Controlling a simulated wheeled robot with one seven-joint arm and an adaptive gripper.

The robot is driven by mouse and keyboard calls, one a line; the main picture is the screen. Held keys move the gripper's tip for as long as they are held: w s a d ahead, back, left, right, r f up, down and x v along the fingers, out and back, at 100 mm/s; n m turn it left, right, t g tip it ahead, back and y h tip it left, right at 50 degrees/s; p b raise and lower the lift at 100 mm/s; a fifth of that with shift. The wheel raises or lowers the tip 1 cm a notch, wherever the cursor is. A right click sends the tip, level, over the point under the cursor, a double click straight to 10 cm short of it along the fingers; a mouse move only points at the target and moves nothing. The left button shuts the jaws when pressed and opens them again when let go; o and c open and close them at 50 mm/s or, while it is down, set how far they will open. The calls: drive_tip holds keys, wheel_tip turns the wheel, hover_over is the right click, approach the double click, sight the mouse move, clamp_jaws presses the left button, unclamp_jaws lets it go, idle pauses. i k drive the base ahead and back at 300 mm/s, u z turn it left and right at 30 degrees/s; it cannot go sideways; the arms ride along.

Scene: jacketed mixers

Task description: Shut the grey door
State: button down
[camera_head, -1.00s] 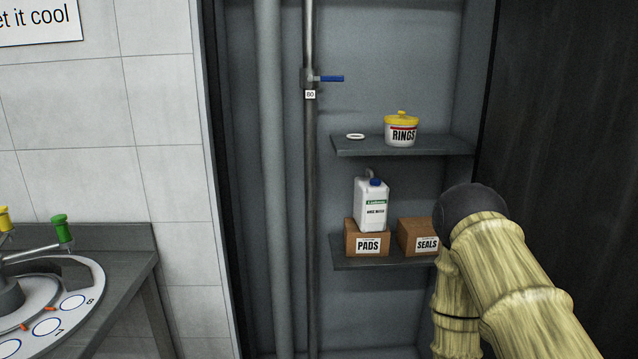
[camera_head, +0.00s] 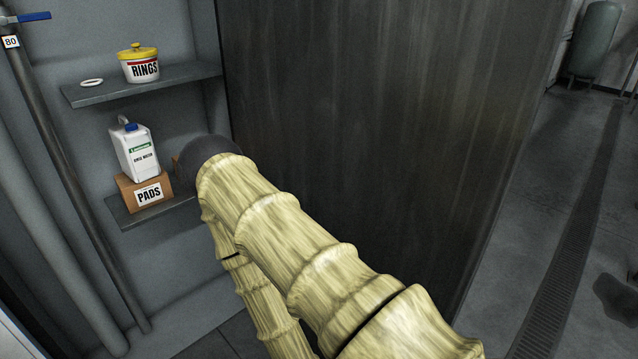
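The grey door (camera_head: 390,110) is a tall dark panel standing open at the right side of a grey cupboard recess (camera_head: 185,25). Its free edge is toward the right, over the floor. My arm crosses the lower middle of the picture, in front of the door and the recess. The end of my gripper does not show; it is hidden or out of the picture, so I cannot see its fingers or whether it touches the door.
Inside the recess, shelves hold a RINGS tub (camera_head: 140,66), a white ring (camera_head: 92,82), a white jug (camera_head: 134,152) and a PADS box (camera_head: 146,190). A pipe with a blue valve handle (camera_head: 34,16) stands left. Open floor (camera_head: 535,190) with a drain grate (camera_head: 577,230) lies right.

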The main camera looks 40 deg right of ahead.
sight(401, 129)
drive_tip(key=k, duration=0.9)
drive_tip(key=z, duration=2.65)
drive_tip(key=i, duration=2.75)
drive_tip(key=u, duration=3.2)
